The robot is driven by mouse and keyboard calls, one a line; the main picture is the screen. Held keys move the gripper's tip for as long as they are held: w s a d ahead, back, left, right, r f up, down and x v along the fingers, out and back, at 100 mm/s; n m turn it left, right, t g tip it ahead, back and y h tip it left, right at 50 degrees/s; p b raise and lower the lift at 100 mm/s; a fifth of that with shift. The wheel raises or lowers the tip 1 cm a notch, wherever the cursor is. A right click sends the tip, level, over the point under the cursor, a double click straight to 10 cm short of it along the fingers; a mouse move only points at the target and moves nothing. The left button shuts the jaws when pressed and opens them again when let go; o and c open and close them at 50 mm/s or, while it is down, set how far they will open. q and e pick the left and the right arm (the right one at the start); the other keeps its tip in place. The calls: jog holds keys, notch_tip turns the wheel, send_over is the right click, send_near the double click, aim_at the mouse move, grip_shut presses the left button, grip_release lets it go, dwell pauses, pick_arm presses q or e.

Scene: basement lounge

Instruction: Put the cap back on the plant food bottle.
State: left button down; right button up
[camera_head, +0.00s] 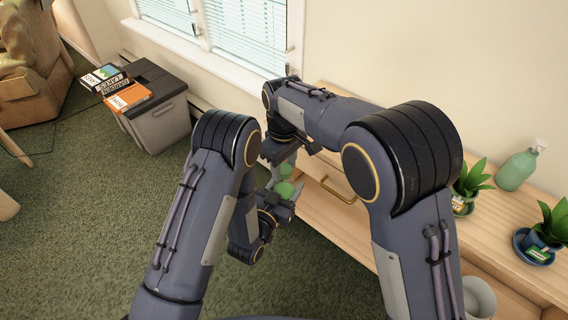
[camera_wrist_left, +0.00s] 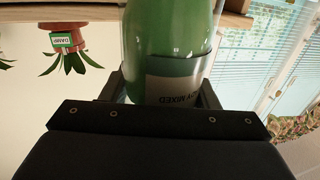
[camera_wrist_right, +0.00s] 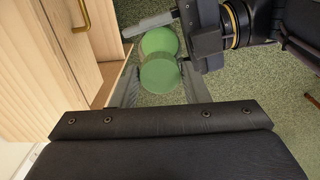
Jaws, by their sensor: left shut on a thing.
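The green plant food bottle (camera_wrist_left: 172,35) fills the top of the left wrist view, its label upside down there. My left gripper (camera_head: 276,197) is shut on it, one finger on each side of the label. It also shows, small and green, in the head view (camera_head: 285,190). A green round cap (camera_wrist_right: 160,77) lies between the fingertips of my right gripper (camera_wrist_right: 161,84); whether they press on it is unclear. Another green round surface, probably the bottle (camera_wrist_right: 158,42), shows just beyond, partly overlapped by the cap. I cannot tell whether cap and bottle touch.
A wooden cabinet (camera_head: 403,194) with a drawer handle stands right of the grippers. On it are potted plants (camera_head: 470,180) and a green pump bottle (camera_head: 516,168). Green carpet (camera_head: 80,240) is clear at left.

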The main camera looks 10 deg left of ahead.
jog(key=c, duration=0.5)
jog(key=o, duration=1.2)
jog(key=shift+c, duration=0.2)
jog(key=shift+r, duration=0.15)
notch_tip(320, 180, up, 12)
